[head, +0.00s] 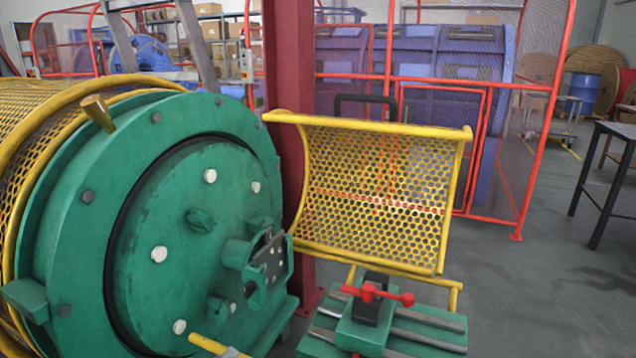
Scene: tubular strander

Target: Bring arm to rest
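Neither of my grippers shows in the head view, and I see no part that is clearly my arm. The large green drum end (190,215) of the strander fills the left side. A bracket with a dark plate (268,262) sticks out from its face toward the right. A yellow perforated guard (375,190) with a black handle (365,99) stands raised and tilted to the right of the drum. Below it is a green slide fixture (362,330) with a red handle (375,293).
A yellow bar (208,344) enters at the bottom edge, partly cut off. A dark red column (290,120) stands behind the drum. A red mesh fence (480,130) closes off blue machinery behind. A dark table (610,170) stands far right. Grey floor (550,290) is open at the lower right.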

